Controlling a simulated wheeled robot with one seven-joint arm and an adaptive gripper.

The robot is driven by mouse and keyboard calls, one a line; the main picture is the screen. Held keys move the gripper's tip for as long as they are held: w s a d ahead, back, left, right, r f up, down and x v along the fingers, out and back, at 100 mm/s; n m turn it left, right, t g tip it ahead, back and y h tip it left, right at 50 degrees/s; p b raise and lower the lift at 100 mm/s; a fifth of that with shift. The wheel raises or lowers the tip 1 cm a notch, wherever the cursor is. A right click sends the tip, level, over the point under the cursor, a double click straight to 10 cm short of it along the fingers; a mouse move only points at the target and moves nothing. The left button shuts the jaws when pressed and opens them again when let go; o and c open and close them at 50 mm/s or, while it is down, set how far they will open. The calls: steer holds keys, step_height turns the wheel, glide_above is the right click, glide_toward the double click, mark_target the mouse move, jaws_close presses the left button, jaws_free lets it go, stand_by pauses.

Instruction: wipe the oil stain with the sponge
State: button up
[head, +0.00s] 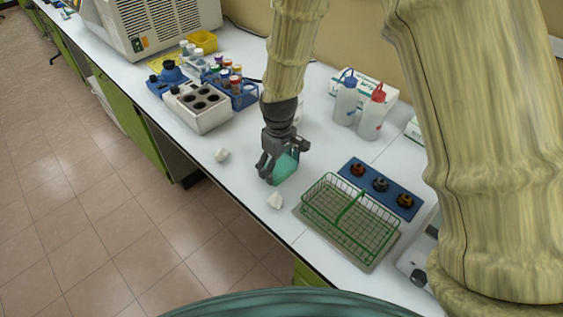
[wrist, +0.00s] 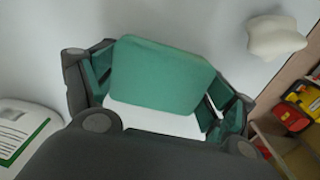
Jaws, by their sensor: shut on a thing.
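My gripper (head: 276,163) is shut on the green sponge (head: 286,167), low over the white bench top. In the wrist view the sponge (wrist: 160,75) sits between the two fingers of my gripper (wrist: 160,100), its broad green face showing. I cannot tell whether the sponge touches the bench. No oil stain can be made out in either view; it may be hidden under the sponge or gripper.
A green wire basket (head: 350,216) stands right of my gripper, beside a blue tray (head: 380,187) with dark round items. White lumps (head: 275,200) (head: 222,155) lie near the bench's front edge. Two wash bottles (head: 372,112) (head: 346,98) stand behind. A white block with wells (head: 199,106) stands left.

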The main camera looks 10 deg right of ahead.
steer(key=shift+s+a+r+p, duration=0.15)
steer(key=shift+a+r+p, duration=0.05)
steer(key=shift+r+p, duration=0.5)
steer(key=shift+r, duration=0.55)
step_height(320, 180, up, 3)
steer(key=shift+a+f+p, duration=0.1)
steer(key=shift+p, duration=1.15)
steer(key=shift+r+p, duration=1.1)
steer(key=shift+r, duration=0.25)
